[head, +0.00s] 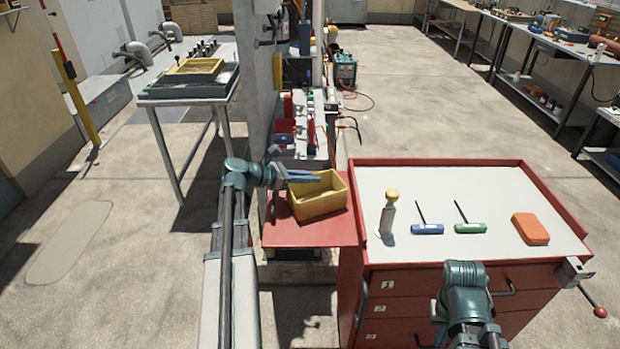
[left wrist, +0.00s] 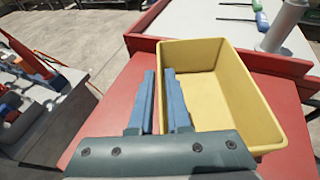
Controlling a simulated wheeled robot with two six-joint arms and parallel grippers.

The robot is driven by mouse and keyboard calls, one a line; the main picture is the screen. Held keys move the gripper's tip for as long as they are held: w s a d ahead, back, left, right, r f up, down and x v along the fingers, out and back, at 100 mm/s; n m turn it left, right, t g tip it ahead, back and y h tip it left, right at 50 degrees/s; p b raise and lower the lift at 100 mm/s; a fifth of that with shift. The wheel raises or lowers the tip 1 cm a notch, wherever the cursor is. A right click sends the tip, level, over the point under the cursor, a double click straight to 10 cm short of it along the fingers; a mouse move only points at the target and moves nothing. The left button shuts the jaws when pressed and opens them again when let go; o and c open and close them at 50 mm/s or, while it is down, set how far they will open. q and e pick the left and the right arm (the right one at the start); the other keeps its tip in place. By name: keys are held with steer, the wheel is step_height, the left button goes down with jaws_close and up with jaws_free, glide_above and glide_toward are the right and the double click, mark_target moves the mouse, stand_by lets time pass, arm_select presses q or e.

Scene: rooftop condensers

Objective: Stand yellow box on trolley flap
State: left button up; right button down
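The yellow box (head: 325,207), an open-topped bin, stands upright on the red trolley flap (head: 290,236) at the left side of the red trolley (head: 420,285). My left gripper (head: 318,177) is at the box's left and far rim. In the left wrist view its two blue-grey fingers (left wrist: 161,100) are apart with a narrow gap. Red flap shows in the gap, and the right finger overlaps the left rim of the box (left wrist: 230,95). I cannot tell if that finger touches it. Of my right arm only the teal wrist shows; its fingers are hidden.
A grey wall panel (head: 257,90) rises behind the flap. A side table (head: 190,90) holds another yellow tray (head: 194,70).

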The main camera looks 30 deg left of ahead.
arm_select(q)
steer(key=shift+o, duration=1.1)
steer(key=shift+r, duration=0.2)
steer(key=p+v, duration=0.4)
steer(key=v, duration=0.7)
steer(key=shift+s+a+r, duration=0.15)
steer(key=shift+s+a, duration=0.2)
steer(key=shift+s, duration=0.05)
